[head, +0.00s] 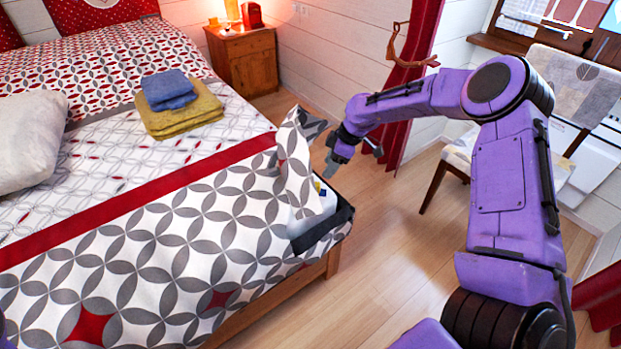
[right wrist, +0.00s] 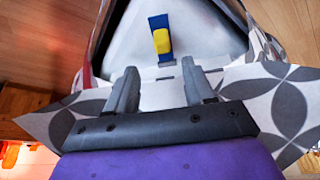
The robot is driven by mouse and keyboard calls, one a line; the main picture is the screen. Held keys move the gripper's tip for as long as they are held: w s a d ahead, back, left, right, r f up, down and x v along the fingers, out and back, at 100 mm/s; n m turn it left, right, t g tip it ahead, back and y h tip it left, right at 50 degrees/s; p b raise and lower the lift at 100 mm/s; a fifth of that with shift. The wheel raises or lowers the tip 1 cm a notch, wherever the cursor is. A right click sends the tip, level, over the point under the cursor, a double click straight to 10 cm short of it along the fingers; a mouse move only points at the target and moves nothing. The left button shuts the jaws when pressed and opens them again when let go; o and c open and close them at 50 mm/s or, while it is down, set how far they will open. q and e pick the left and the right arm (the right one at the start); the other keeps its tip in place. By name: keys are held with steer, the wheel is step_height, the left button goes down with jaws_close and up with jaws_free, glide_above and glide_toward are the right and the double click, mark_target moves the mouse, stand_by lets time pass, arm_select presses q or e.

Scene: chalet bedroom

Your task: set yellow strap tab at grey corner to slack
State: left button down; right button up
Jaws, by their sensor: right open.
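The yellow strap tab (right wrist: 162,41) sits on a short blue strap (right wrist: 157,22) against the white mattress corner (right wrist: 205,35) in the right wrist view. In the head view, a small blue and yellow patch (head: 318,187) shows at the bared corner. Dark grey fabric (head: 325,230) edges this corner. My right gripper (head: 329,165) is over the corner, beside the turned-back cover. Its two fingers (right wrist: 160,72) are open, with nothing between them; in the wrist view the tab shows just beyond the fingertips. I cannot tell whether they touch the mattress. My left gripper is out of view.
The patterned cover (head: 170,245) is folded up at the corner and stands close beside my right gripper. Folded yellow and blue towels (head: 182,112) lie on the bed. A chair (head: 440,180) stands at the right. Floor (head: 385,245) beside the bed is clear.

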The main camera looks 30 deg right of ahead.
mark_target(316, 184)
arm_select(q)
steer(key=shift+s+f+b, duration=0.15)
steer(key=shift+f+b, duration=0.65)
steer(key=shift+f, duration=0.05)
arm_select(e)
steer(key=x, duration=0.9)
steer(key=shift+w+a+f, duration=0.2)
steer(key=shift+a+f, duration=0.1)
steer(key=shift+a, duration=0.1)
